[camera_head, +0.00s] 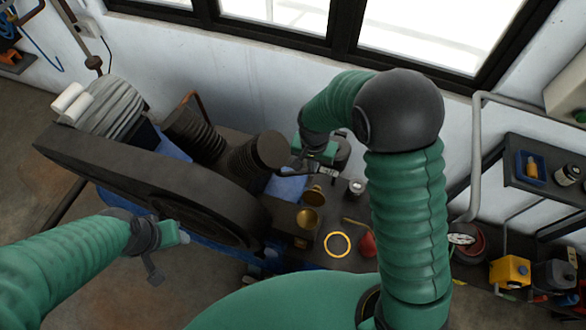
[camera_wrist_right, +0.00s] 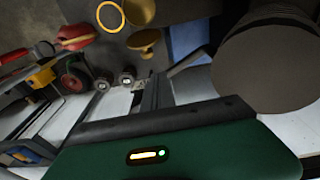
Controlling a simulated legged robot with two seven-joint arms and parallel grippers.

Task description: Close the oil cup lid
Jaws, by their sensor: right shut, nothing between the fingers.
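The brass oil cup (camera_head: 309,220) stands on the dark top of the machine, right of the big wheel. A smaller brass round piece (camera_head: 314,195), which looks like its raised lid, is just behind it. In the right wrist view the cup (camera_wrist_right: 139,11) and the lid (camera_wrist_right: 144,40) are near the top edge. My right gripper (camera_head: 328,172) is shut and empty, just behind the lid and apart from it. Its fingers (camera_wrist_right: 150,92) point toward the lid in the right wrist view. My left gripper (camera_head: 154,272) is at the left, in front of the wheel and far from the cup; its jaw state is unclear.
A yellow ring (camera_head: 337,245) and a red oil can (camera_head: 367,243) are right of the cup. The ribbed cylinder (camera_head: 258,155) stands left of my right gripper. A shelf (camera_head: 550,180) with small items is at the right, and the wall is behind.

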